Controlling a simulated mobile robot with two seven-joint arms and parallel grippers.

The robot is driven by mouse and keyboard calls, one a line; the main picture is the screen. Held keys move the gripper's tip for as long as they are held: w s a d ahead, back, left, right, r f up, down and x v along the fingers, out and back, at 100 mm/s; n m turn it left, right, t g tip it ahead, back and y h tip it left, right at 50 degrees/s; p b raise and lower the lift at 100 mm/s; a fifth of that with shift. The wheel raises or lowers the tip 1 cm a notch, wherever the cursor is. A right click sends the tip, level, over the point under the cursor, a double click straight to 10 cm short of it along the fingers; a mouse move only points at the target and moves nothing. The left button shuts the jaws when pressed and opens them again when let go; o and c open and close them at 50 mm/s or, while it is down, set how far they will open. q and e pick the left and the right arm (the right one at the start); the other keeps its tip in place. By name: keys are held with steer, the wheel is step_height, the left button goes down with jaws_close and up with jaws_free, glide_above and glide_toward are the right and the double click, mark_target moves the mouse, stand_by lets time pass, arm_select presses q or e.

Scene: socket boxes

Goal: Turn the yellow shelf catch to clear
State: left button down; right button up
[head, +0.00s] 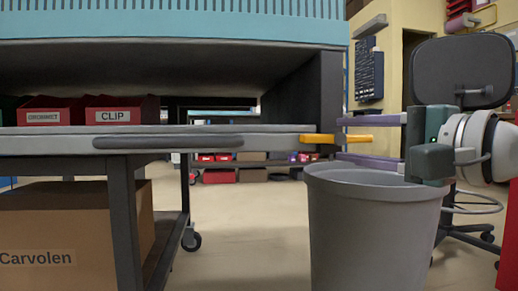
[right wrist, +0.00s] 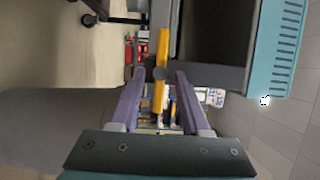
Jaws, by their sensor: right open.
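The yellow shelf catch (head: 312,138) is a short bar lying level across the right end of the grey shelf edge (head: 60,143). It also shows in the right wrist view (right wrist: 162,48), with a round grey pivot (right wrist: 160,73) at its middle. My right gripper (head: 343,139) comes in from the right. Its two purple fingers are open, one above and one below the catch's right part. In the right wrist view the catch runs between the fingers (right wrist: 161,74), with a gap visible on both sides. My left gripper is not in view.
A grey bin (head: 375,235) stands just below my right gripper. Red boxes labelled GROMMET (head: 50,112) and CLIP (head: 122,112) sit on the shelf. A dark post (head: 330,90) rises behind the catch. A cardboard box (head: 80,225) is below; an office chair (head: 462,72) stands behind.

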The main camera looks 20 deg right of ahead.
steer(key=shift+w+a, duration=0.1)
steer(key=shift+w, duration=0.3)
jaws_close()
stand_by(0.4)
